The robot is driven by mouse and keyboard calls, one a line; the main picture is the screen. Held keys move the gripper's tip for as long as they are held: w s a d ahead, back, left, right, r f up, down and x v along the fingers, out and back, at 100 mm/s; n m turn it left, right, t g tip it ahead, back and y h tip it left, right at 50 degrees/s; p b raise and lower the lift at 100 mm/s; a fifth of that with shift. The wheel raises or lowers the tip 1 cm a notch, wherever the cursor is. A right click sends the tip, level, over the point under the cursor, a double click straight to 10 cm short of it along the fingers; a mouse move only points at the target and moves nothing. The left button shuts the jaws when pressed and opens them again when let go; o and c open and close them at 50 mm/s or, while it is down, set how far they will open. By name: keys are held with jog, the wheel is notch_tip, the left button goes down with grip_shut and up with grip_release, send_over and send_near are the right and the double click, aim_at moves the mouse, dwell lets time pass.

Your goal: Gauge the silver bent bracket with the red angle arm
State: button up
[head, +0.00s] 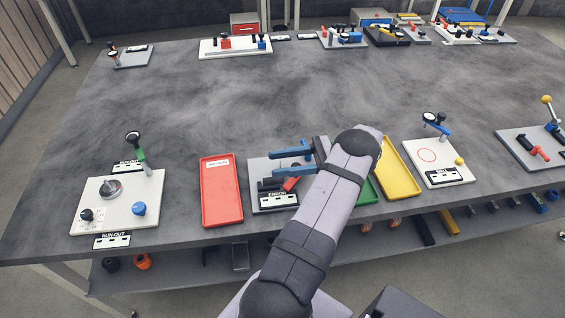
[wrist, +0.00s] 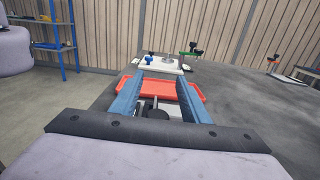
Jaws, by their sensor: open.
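My gripper (head: 269,170) reaches over a grey gauge fixture (head: 258,167) at the middle front of the table. Its two blue fingers are apart and point left. A red piece on this fixture, probably the red angle arm (head: 291,184), shows partly beneath the fingers. In the wrist view my gripper (wrist: 160,80) is open, with no part clearly held between the fingers. A dark rounded part of the fixture (wrist: 152,108) shows between them. I cannot pick out the silver bent bracket for sure; my arm hides part of the fixture.
A red tray (head: 222,218) lies left of the fixture; it crosses the wrist view (wrist: 197,88). A yellow tray (head: 411,190) and a partly hidden green tray (head: 368,195) lie right. A white run-out station (head: 90,217) stands left. The table's middle is clear.

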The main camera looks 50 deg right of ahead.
notch_tip(320, 180, up, 8)
jog(key=p, duration=0.7)
jog(key=shift+f, duration=0.25)
jog(key=s+d+f+m+t+h+b, duration=0.1)
jog(key=s+f+h+b, duration=0.1)
jog(key=f, duration=0.1)
jog(key=s+d+f+m+t+h+b, duration=0.1)
jog(key=s+f+m+b, duration=0.1)
jog(key=f+b, duration=0.1)
jog(key=s+d+f+m+t+h+b, duration=0.1)
jog(key=s+d+f+h+b, duration=0.1)
jog(key=f+b, duration=0.1)
jog(key=shift+d+f+t+h, duration=0.1)
jog(key=shift+f+t+h, duration=0.2)
jog(key=shift+f+t, duration=0.1)
jog(key=shift+w+a+r+p, duration=0.15)
jog(key=shift+w+a+p, duration=0.05)
jog(key=shift+w+p, duration=0.25)
jog(key=p+x, duration=0.2)
jog(key=x, duration=0.3)
jog(key=shift+p+x, duration=0.45)
jog(key=shift+x, duration=0.3)
jog(key=shift+d, duration=0.1)
grip_shut()
